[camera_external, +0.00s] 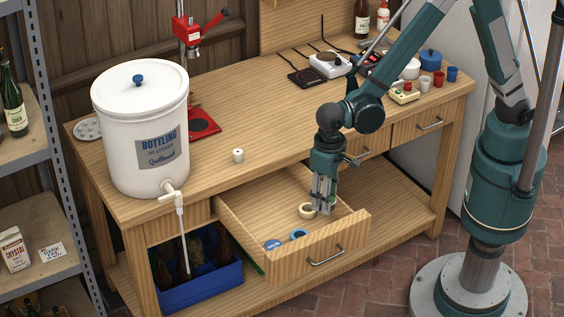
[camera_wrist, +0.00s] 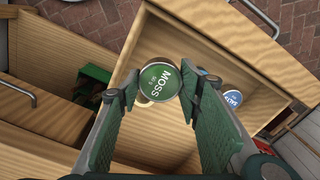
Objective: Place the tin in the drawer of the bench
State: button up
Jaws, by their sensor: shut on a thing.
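A round tin with a green lid marked MOSS (camera_wrist: 158,81) is between the fingertips of my gripper (camera_wrist: 161,88) in the wrist view. My gripper is shut on it by its sides. In the outside view my gripper (camera_external: 322,207) points down over the right part of the open drawer (camera_external: 292,264). The tin's green lid does not show clearly there, and I cannot tell whether its underside touches the drawer floor. The bench (camera_external: 262,105) is wooden, and the drawer is pulled out from its front.
In the drawer lie a cream ring (camera_external: 306,211), a blue ring (camera_external: 299,233) and a blue-lidded tin (camera_external: 273,245), close to my gripper. A white bottling bucket (camera_external: 142,125) stands on the bench at left. A blue crate (camera_external: 200,287) with bottles sits below.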

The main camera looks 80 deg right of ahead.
jog(key=shift+f+b, duration=0.65)
jog(key=shift+f, duration=2.2)
jog(key=shift+f+b, duration=0.5)
jog(key=shift+f, duration=1.4)
jog(key=shift+f, duration=0.15)
jog(key=o, duration=0.6)
jog(key=shift+r, duration=0.25)
notch_tip(320, 180, up, 12)
jog(key=p, duration=0.2)
jog(key=shift+p, duration=0.35)
